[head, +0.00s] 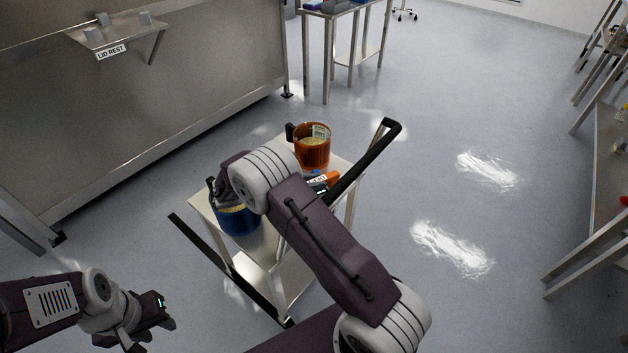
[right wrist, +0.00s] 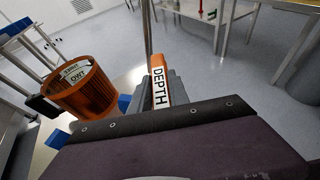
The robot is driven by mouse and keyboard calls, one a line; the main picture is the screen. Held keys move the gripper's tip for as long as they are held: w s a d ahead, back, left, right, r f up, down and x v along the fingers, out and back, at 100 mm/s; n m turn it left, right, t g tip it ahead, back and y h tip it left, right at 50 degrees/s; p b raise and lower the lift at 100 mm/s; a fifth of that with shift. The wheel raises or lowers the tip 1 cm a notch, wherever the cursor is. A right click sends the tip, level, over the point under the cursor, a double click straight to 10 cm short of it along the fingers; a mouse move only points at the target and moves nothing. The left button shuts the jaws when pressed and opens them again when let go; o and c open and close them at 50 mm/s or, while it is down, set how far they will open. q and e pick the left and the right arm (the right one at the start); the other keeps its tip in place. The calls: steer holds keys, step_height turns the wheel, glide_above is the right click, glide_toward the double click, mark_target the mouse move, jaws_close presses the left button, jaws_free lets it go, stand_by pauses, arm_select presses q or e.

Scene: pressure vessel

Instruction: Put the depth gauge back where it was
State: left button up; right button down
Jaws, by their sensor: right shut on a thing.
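The depth gauge (right wrist: 158,88) is an orange stick with a white label reading DEPTH. In the right wrist view it stands up from between the dark jaws of my right gripper (right wrist: 172,98), which is shut on it. In the head view only the orange end of the gauge (head: 332,179) shows beside my right arm, over the trolley (head: 262,247) and just in front of the amber jug. The arm hides most of the right gripper there, and I cannot tell whether the gauge touches the trolley. My left gripper (head: 148,325) is open and empty, low at the left.
The amber jug (head: 313,155) stands on the trolley's far end and shows in the right wrist view (right wrist: 82,92). A blue container (head: 238,220) stands at the near left. The black handle (head: 362,160) rises at the right. The LID REST shelf (head: 122,35) is further left. Floor at right is clear.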

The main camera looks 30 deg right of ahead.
steer(key=c, duration=1.3)
jaws_free()
steer(key=shift+o, duration=0.2)
steer(key=shift+r, duration=0.1)
steer(key=shift+r, duration=0.4)
steer(key=p+v, duration=0.2)
steer(key=v, duration=1)
steer(key=shift+p, duration=0.4)
steer(key=shift+r, duration=0.15)
